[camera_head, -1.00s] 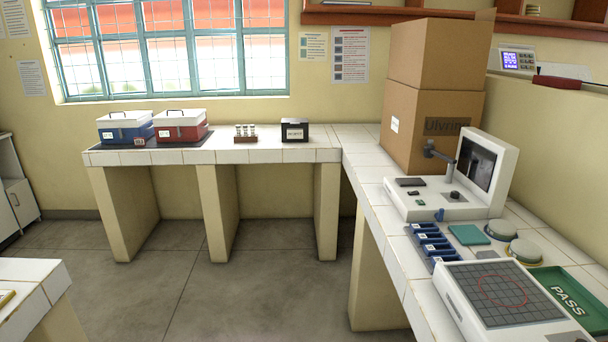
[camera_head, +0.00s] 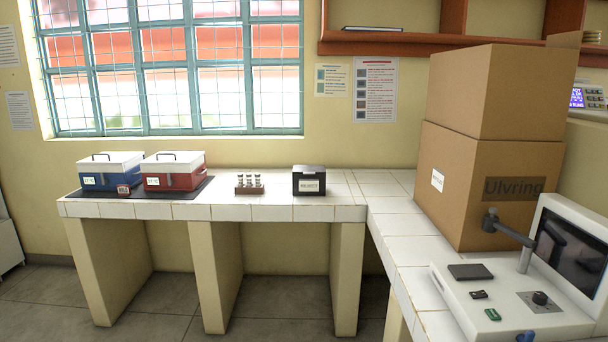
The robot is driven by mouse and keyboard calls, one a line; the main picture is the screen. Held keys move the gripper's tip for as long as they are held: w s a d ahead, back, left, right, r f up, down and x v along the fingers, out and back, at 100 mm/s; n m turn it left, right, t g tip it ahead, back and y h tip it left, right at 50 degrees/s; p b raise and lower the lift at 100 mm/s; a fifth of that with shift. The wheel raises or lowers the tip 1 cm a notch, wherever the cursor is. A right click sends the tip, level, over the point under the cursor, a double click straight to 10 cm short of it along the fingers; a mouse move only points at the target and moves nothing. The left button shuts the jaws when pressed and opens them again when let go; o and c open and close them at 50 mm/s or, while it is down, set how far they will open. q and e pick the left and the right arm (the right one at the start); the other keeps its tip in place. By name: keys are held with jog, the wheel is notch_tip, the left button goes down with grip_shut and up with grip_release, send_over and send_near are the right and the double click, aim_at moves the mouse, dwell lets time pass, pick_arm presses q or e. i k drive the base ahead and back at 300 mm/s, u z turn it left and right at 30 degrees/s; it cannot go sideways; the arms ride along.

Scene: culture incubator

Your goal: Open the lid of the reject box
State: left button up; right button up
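The reject box is most likely the small black box (camera_head: 309,182) with a white label on its front; the label is too small to read surely. It stands on the white tiled counter (camera_head: 240,212) under the wall, left of the counter's corner. Its dark lid (camera_head: 309,168) looks shut. Neither of my grippers shows in the head view.
A rack of small vials (camera_head: 249,184) stands left of the black box. Further left are a red box (camera_head: 173,172) and a blue box (camera_head: 110,171) with white lids on a dark mat. Large cartons (camera_head: 490,140) and a white device (camera_head: 510,305) fill the right counter.

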aim_at(305, 170)
jog(key=u, duration=0.15)
jog(key=i, duration=1.65)
jog(key=u, duration=0.6)
jog(key=i, duration=1.45)
jog(key=z, duration=0.3)
